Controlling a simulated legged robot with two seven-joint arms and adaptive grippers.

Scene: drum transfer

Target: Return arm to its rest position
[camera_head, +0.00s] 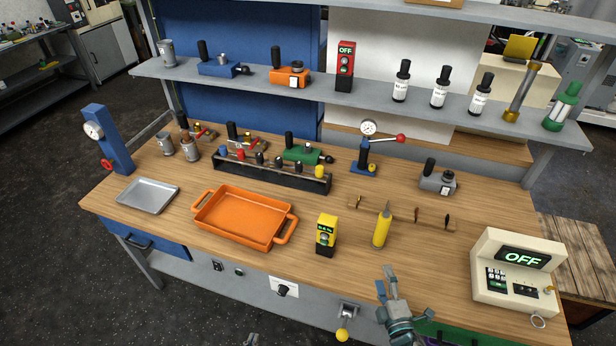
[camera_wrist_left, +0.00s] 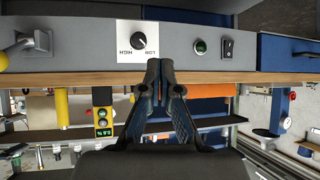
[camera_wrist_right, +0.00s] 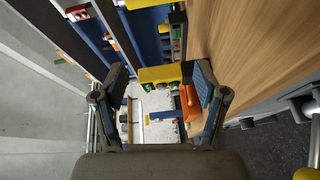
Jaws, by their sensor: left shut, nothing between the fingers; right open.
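My left gripper (camera_wrist_left: 160,66) is shut and empty in the left wrist view. It points at the front panel of the bench, near a HIGH/LOW dial (camera_wrist_left: 138,40). In the head view only a small tip of it (camera_head: 251,340) shows at the bottom edge. My right gripper (camera_head: 386,284) is at the front edge of the bench, left of the cream OFF box. In the right wrist view the right gripper (camera_wrist_right: 160,76) is open. A yellow block (camera_wrist_right: 160,75) shows beyond its fingers, apparently not held.
The wooden bench (camera_head: 300,265) holds an orange tray (camera_head: 243,217), a yellow meter (camera_head: 326,235), a yellow bottle (camera_head: 382,228), a metal tray (camera_head: 147,195) and the cream OFF box (camera_head: 515,272). A yellow-knobbed lever (camera_head: 342,335) sticks out at the front. A shelf (camera_head: 350,98) spans the back.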

